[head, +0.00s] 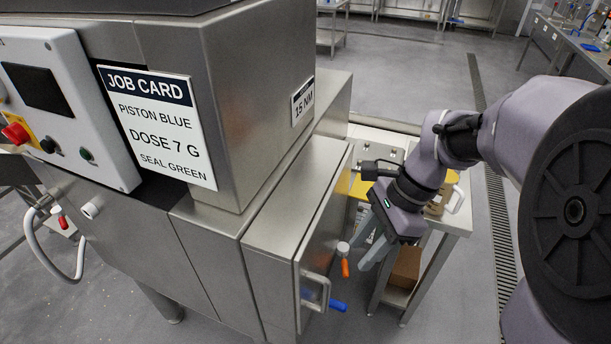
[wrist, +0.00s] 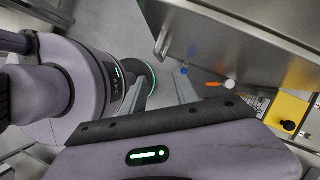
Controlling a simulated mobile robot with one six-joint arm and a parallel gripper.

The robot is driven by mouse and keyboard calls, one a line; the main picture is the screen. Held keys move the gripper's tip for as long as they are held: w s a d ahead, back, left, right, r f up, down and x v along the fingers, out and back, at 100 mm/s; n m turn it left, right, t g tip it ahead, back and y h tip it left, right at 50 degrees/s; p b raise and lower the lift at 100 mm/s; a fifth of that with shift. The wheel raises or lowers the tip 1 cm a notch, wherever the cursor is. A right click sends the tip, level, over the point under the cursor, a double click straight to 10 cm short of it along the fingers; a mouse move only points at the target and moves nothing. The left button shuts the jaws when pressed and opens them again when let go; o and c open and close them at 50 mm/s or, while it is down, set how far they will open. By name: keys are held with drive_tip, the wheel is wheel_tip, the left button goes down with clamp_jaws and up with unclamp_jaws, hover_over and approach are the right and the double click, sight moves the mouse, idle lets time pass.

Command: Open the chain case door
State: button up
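A steel case stands at the lower right of the machine in the head view. A steel panel (wrist: 235,40) also fills the top of the wrist view. My gripper (head: 364,256) points down, to the right of the case and apart from the handle. Its two grey fingers (wrist: 165,92) show a gap with nothing between them.
An orange-handled part (head: 345,266) and a blue one (head: 338,305) stick out by the handle, close to my fingers. A small bench (head: 455,215) with a yellow block stands behind my gripper. The job card (head: 160,122) and control panel (head: 65,105) are left.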

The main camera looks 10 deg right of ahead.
sight(326, 295)
drive_tip(key=b+x, duration=0.7)
drive_tip(key=x, duration=1)
clamp_jaws()
idle(0.5)
